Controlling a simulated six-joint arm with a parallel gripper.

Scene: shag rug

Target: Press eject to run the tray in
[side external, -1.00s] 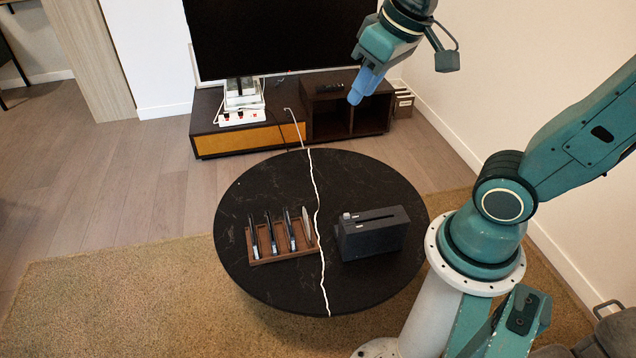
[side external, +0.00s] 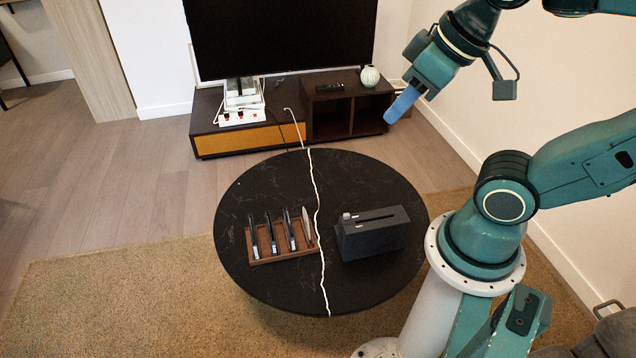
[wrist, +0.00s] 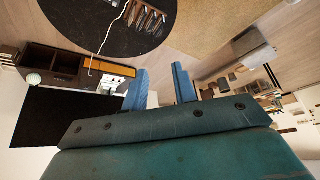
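A dark box-shaped device (side external: 374,238) with a long slot in its top stands on the right half of the round black table (side external: 270,180). A small light-coloured part (side external: 349,216) sits at its top left corner; I cannot tell whether it is the eject button. No extended tray can be made out. My gripper (side external: 393,118) is high in the air, apart from the device and above it in the picture. In the wrist view its two blue fingers (wrist: 160,76) are spread with nothing between them. The device does not show in the wrist view.
A brown rack (side external: 283,258) with several upright thin items stands left of the device; it also shows in the wrist view (wrist: 150,18). A white cable (side external: 317,210) crosses the table between them. Behind are a low cabinet (side external: 225,143), a television (side external: 280,38) and a pale vase (side external: 370,76).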

